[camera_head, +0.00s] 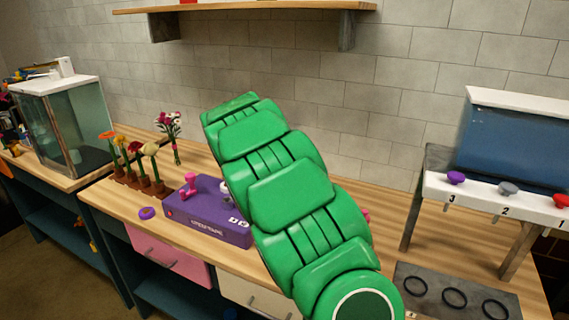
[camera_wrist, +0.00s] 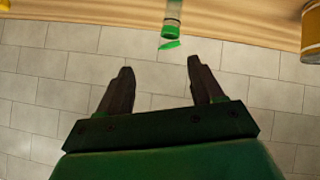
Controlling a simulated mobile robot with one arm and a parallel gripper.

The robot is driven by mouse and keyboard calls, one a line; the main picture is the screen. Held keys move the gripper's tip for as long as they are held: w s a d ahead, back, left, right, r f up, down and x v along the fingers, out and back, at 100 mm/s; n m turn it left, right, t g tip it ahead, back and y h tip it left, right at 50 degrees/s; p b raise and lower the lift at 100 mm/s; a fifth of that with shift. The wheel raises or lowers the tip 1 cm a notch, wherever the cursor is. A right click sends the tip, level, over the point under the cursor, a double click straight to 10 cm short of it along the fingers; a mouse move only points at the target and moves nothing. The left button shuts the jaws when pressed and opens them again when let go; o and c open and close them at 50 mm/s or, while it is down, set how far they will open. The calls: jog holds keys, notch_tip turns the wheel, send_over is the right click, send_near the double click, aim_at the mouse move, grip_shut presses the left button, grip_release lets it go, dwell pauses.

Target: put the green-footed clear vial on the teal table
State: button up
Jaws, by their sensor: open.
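A clear vial (camera_wrist: 173,12) with green parts shows at the top middle of the wrist view, cut off by the frame edge. It has a green band and a flat green piece at its lower end in the picture. My gripper (camera_wrist: 160,66) is open and empty, its fingertips pointing toward the vial and apart from it. The vial and my gripper do not show in the head view. At the far left there, a table with a wooden top and dark teal frame (camera_head: 30,205) bears a glass tank (camera_head: 75,130).
My green arm hides the middle of the wooden counter (camera_head: 385,225). A rack with coloured knobs (camera_head: 505,190) and a dark ringed mat (camera_head: 450,292) are right. A wall shelf (camera_head: 250,8) hangs above. A yellow container (camera_wrist: 311,35) is near the vial.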

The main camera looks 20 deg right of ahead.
jog(key=shift+v, duration=1.95)
